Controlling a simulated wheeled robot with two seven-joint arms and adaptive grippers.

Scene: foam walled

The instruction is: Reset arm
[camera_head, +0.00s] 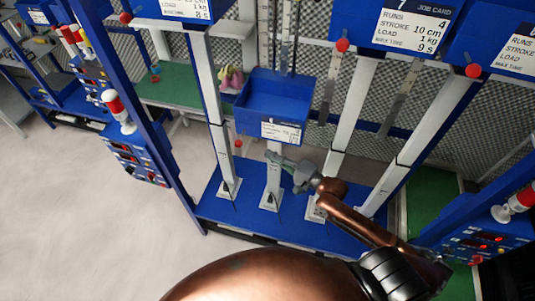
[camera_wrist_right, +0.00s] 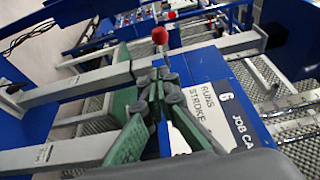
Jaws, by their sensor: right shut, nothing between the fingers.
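My right gripper (camera_head: 272,156) reaches in from the lower right in the head view, on my copper-coloured right arm. Its grey-green fingers are shut and empty, in front of a white upright post below a blue bin (camera_head: 262,112). In the right wrist view the shut fingers (camera_wrist_right: 157,80) point up the picture toward a red ball knob (camera_wrist_right: 159,35). I cannot tell whether they touch the knob. My left gripper is not in view.
A blue rig with white posts stands on a blue base plate (camera_head: 240,222). Job cards (camera_head: 412,27) hang above, one also in the wrist view (camera_wrist_right: 222,110). Control boxes with red-and-white lamps (camera_head: 118,106) stand left and right. Pale floor (camera_head: 90,200) is clear at left.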

